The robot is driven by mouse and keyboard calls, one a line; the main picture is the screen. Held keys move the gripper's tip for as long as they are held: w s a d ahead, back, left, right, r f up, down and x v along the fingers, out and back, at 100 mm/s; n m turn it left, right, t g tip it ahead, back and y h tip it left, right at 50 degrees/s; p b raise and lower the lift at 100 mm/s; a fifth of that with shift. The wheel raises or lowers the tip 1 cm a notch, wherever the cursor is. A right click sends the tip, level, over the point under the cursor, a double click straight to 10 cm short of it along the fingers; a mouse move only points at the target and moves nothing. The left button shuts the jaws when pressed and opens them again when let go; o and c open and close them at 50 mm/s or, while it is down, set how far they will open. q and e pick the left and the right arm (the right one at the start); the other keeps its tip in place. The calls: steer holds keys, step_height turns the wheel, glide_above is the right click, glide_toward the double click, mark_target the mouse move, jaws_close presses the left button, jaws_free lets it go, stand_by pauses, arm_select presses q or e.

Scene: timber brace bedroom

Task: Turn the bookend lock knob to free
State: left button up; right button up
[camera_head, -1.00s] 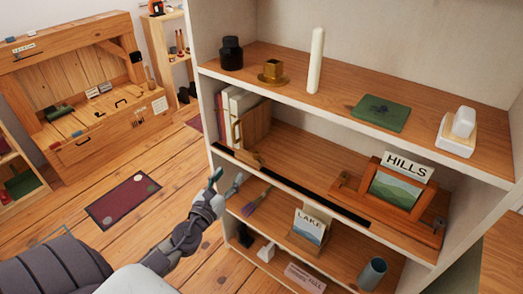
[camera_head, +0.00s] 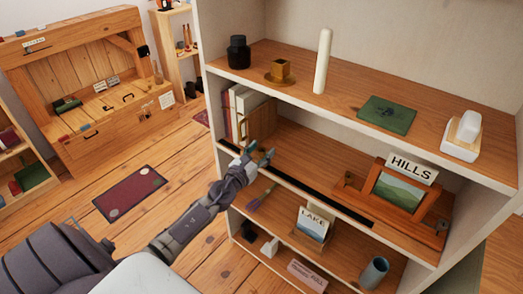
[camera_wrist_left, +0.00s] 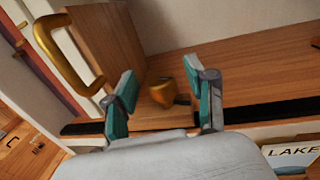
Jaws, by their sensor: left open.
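The wooden bookend (camera_head: 264,118) stands at the left end of the middle shelf, beside upright books. In the left wrist view the bookend (camera_wrist_left: 112,42) shows its brass handle (camera_wrist_left: 62,55) at left. A brass lock knob (camera_wrist_left: 163,94) sits low by the bookend's right side, on its base. My left gripper (camera_head: 258,157) is open and empty at the shelf's front edge. In the wrist view the knob appears between its two teal-padded fingers (camera_wrist_left: 160,86), a little beyond them; contact is not visible. In the head view the gripper hides the knob. My right gripper is not in view.
A black strip (camera_head: 335,205) runs along the middle shelf's front edge. The upper shelf (camera_head: 350,85) is overhead. The HILLS frame (camera_head: 400,185) stands farther right. The LAKE card (camera_head: 313,222) is below. The middle shelf between bookend and frame is clear.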

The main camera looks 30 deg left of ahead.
arm_select(q)
steer(key=shift+w, duration=0.2)
jaws_close()
steer(key=shift+r+p, duration=0.15)
steer(key=shift+p, duration=0.25)
steer(key=n+y+p, duration=0.1)
steer(key=y+p, duration=0.1)
steer(key=shift+d+r+n+y+p, duration=0.1)
steer(key=shift+r+n+y+p, duration=0.1)
steer(key=shift+n+y+p, duration=0.2)
steer(key=shift+f+n+g+y+p, duration=0.3)
steer(key=shift+n+g+y, duration=0.3)
steer(key=shift+y, duration=0.4)
jaws_free()
steer(key=shift+s, duration=0.1)
